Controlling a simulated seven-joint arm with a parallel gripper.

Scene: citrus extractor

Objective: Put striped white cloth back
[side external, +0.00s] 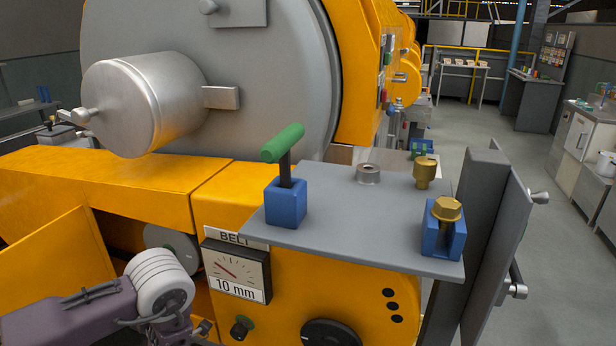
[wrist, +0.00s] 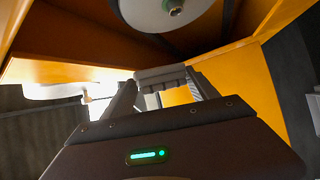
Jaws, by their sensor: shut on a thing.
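In the wrist view, my gripper (wrist: 163,84) reaches under the yellow machine body, its two dark fingers pointing away from the camera. It is shut on a greyish piece (wrist: 160,76) that spans the space between the fingertips. The piece is small and shaded, and I cannot tell whether it is the striped white cloth. In the side view my arm comes in at the lower left, beside the machine's open front. My fingertips are not clear there, and no cloth can be made out with certainty.
A grey shelf (side external: 330,225) holds a green-handled tool in a blue block (side external: 286,203), a grey ring (side external: 368,173), a brass plug (side external: 425,172) and a brass bolt in another blue block (side external: 444,228). A round grey disc (wrist: 165,12) hangs above my gripper. Yellow panels (wrist: 250,90) stand close by.

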